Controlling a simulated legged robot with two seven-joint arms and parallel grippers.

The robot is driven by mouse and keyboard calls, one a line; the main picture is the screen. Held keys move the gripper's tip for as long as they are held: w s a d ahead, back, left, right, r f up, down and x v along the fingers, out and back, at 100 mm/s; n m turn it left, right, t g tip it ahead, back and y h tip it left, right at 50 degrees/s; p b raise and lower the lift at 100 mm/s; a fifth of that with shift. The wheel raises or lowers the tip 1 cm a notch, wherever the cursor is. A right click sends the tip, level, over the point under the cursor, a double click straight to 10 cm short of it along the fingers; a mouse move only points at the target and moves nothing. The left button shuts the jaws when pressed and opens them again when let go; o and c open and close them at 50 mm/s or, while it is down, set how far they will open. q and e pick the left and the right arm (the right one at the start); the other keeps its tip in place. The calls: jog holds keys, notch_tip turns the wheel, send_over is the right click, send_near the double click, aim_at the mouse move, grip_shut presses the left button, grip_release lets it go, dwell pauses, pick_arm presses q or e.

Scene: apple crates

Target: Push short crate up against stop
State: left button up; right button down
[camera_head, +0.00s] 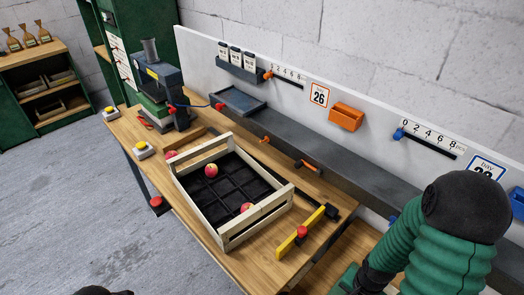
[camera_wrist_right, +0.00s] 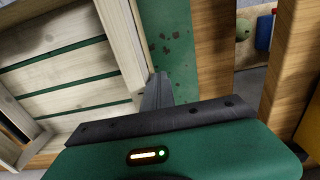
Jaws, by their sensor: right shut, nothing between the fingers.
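A pale slatted wooden crate (camera_wrist_right: 135,50) fills the left of the right wrist view, with green showing between its slats. My right gripper (camera_wrist_right: 160,80) is shut and empty, its fingertips close beside the crate's edge; I cannot tell whether they touch. In the head view my right arm comes in at the lower right and its fingers are not visible.
The wooden bench (camera_head: 270,268) has a dark press machine (camera_head: 160,78) at its far left end. A grey ledge (camera_head: 330,165) and a white panel with an orange bin (camera_head: 346,116) run behind. In the wrist view a wooden post (camera_wrist_right: 290,65) stands at the right.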

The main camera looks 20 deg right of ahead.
jog(key=s+p, duration=0.1)
jog(key=s+d+p, duration=0.1)
jog(key=s+p, duration=0.1)
jog(key=shift+s+d+r, duration=0.15)
jog(key=shift+d+r, duration=0.05)
jog(key=shift+d, duration=0.1)
notch_tip(320, 180, up, 12)
jog(key=s+p, duration=0.1)
jog(key=p, duration=1.2)
jog(key=shift+d+f+p, duration=0.15)
jog(key=shift+d+p, duration=0.2)
jog(key=shift+p, duration=0.05)
